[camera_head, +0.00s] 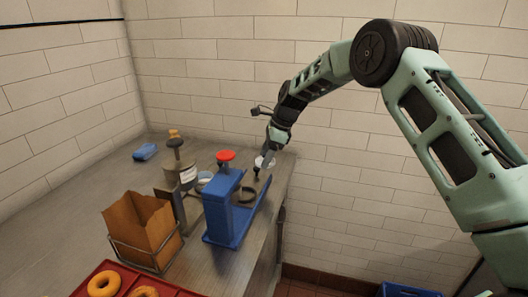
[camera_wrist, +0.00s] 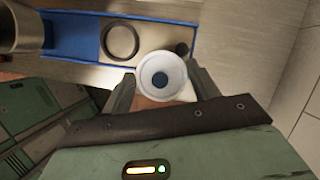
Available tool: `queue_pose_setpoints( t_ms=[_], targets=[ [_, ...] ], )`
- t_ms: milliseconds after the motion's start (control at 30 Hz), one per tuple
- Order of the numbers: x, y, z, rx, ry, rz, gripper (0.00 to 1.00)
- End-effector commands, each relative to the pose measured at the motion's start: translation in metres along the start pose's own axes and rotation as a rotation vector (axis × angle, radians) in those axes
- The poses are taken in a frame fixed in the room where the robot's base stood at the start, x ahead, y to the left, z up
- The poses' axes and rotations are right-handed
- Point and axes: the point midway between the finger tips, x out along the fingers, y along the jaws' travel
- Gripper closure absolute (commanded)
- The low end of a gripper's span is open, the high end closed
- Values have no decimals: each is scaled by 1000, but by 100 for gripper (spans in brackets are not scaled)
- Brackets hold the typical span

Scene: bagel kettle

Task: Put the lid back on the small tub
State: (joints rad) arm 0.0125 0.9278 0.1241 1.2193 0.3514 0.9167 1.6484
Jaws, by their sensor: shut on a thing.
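My gripper (camera_wrist: 162,92) is shut on a round white piece with a dark blue centre, which looks like the lid (camera_wrist: 160,70). In the head view my gripper (camera_head: 266,155) is above the right end of the blue stand, with the white lid (camera_head: 267,163) small at its fingertips. The lid appears raised above the counter. A small pale round tub (camera_head: 205,177) stands behind the blue stand, partly hidden by it; its inside is hard to make out.
The blue stand (camera_head: 221,209) has a red knob (camera_head: 226,155) and a bed with a dark ring (camera_wrist: 121,40). A pump bottle (camera_head: 179,172), paper bag (camera_head: 143,227), blue sponge (camera_head: 145,152) and red tray of bagels (camera_head: 77,292) share the counter. The counter's right edge is close.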

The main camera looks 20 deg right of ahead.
Motion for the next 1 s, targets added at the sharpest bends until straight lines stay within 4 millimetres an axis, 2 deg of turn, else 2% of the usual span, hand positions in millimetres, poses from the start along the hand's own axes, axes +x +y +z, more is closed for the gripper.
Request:
queue_pose_setpoints(
  t_ms=[267, 467, 567, 900, 1000],
  targets=[
    [7, 20, -18, -132, -1, 57, 61],
    [17, 47, -44, -321, -1, 137, 61],
    [25, 69, -64, -471, -2, 201, 61],
    [60, 166, -151, -1141, -4, 482, 61],
    [67, 186, -170, -1290, -3, 541, 61]
  ],
)
